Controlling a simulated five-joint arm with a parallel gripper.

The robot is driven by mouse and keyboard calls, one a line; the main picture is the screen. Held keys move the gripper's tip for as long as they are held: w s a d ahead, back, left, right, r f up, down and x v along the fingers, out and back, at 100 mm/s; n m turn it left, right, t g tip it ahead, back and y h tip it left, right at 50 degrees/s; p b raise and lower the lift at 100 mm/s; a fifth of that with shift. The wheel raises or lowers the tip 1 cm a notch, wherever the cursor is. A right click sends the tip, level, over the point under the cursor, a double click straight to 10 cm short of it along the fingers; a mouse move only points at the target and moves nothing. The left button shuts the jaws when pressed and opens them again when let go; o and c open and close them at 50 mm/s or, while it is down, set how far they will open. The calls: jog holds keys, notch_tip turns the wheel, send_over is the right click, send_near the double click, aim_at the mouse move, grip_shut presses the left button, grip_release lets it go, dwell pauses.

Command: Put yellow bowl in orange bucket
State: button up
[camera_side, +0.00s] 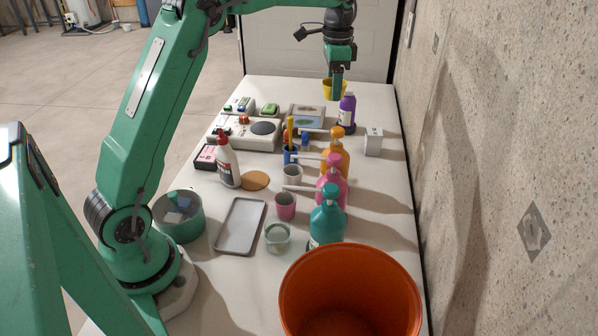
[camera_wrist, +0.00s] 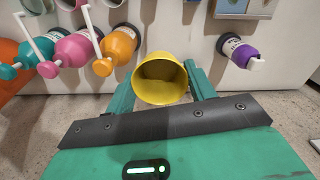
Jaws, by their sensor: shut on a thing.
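The yellow bowl (camera_wrist: 160,78) is between the two green fingers of my gripper (camera_wrist: 161,88) in the wrist view, which are shut on it. Its open mouth faces the wrist camera. In the side view the bowl (camera_side: 328,88) shows near the far end of the table, partly hidden behind my gripper (camera_side: 338,85). The orange bucket (camera_side: 350,290) stands large at the near end of the table, open at the top, and its visible inside looks empty. My gripper is far from the bucket.
Teal (camera_side: 328,218), pink (camera_side: 331,185) and orange (camera_side: 335,155) pump bottles line the right side between gripper and bucket. A purple bottle (camera_side: 347,112) stands near my gripper. A grey tray (camera_side: 240,226) lies left. A concrete wall (camera_side: 500,150) bounds the right.

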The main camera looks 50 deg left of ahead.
jog(key=s+d+n, duration=0.2)
jog(key=d, duration=0.7)
jog(key=s+d+n, duration=0.2)
jog(key=s+d, duration=0.1)
jog(key=d, duration=0.6)
jog(key=n, duration=0.9)
send_over(340, 332)
notch_tip(340, 332, down, 11)
jog(key=shift+f, duration=0.2)
jog(key=shift+f, duration=0.1)
jog(key=shift+f, duration=4.85)
jog(key=shift+f, duration=0.2)
